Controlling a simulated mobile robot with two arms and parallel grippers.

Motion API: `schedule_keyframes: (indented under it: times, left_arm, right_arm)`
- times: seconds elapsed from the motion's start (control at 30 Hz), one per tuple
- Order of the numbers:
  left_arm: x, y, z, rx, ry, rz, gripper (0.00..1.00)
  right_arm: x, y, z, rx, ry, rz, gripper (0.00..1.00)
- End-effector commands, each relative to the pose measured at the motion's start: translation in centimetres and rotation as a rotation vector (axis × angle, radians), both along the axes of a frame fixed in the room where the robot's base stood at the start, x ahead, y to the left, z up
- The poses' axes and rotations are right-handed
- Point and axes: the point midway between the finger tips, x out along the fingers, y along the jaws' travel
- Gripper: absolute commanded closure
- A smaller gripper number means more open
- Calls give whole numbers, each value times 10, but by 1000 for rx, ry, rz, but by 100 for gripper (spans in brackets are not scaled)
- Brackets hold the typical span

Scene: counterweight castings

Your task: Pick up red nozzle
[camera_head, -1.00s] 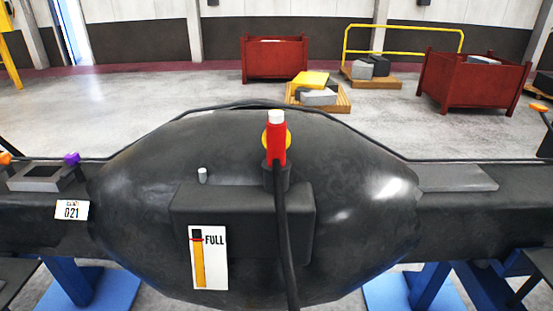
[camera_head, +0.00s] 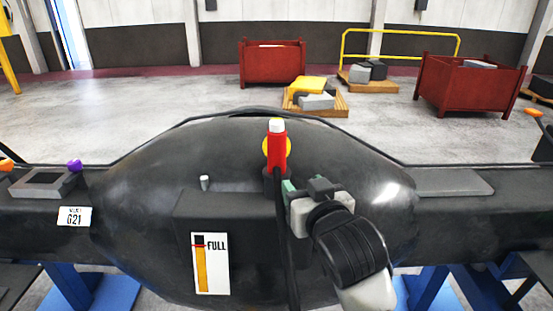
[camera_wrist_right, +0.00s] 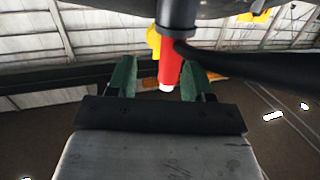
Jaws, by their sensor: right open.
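The red nozzle (camera_head: 276,150) stands upright with a white tip and a yellow round part behind it, in a dark holder on the black casting (camera_head: 140,200). A black hose runs down from it. My right gripper (camera_head: 289,190) is open at the lower right of the nozzle, near its base. In the right wrist view, where up and down look reversed, the nozzle (camera_wrist_right: 169,70) appears between the green fingers of the open gripper (camera_wrist_right: 155,66). I cannot tell whether the fingers touch it. My left gripper is not in view.
A small white peg (camera_head: 204,182) and a FULL gauge label (camera_head: 211,264) are left of the hose. The casting rests on blue stands (camera_head: 95,288). Red bins (camera_head: 272,62) and pallets with blocks (camera_head: 318,103) stand on the floor behind, well away.

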Motion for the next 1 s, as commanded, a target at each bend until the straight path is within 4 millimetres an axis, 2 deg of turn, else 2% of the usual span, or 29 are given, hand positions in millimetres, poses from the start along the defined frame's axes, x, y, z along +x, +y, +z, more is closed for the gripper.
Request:
schedule_keyframes:
  times: [0.03, 0.1, 0.2, 0.5, 0.67, 0.9, 1.0]
  left_arm:
    - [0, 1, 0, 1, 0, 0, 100]
    - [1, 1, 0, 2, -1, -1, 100]
    - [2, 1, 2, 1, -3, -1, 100]
    - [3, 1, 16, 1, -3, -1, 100]
    - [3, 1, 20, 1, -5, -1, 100]
    - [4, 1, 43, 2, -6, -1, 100]
    - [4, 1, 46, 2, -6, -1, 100]
  right_arm:
    - [3, 6, 16, 6, -40, 10, 49]
    - [4, 13, 31, 11, -77, 21, 49]
    - [8, 18, 42, 15, -105, 28, 49]
    - [49, 32, 44, 15, -107, 28, 49]
    - [59, 36, 43, 16, -107, 29, 49]
    - [86, 48, 45, 13, -106, 29, 49]
    - [98, 51, 43, 14, -106, 28, 49]
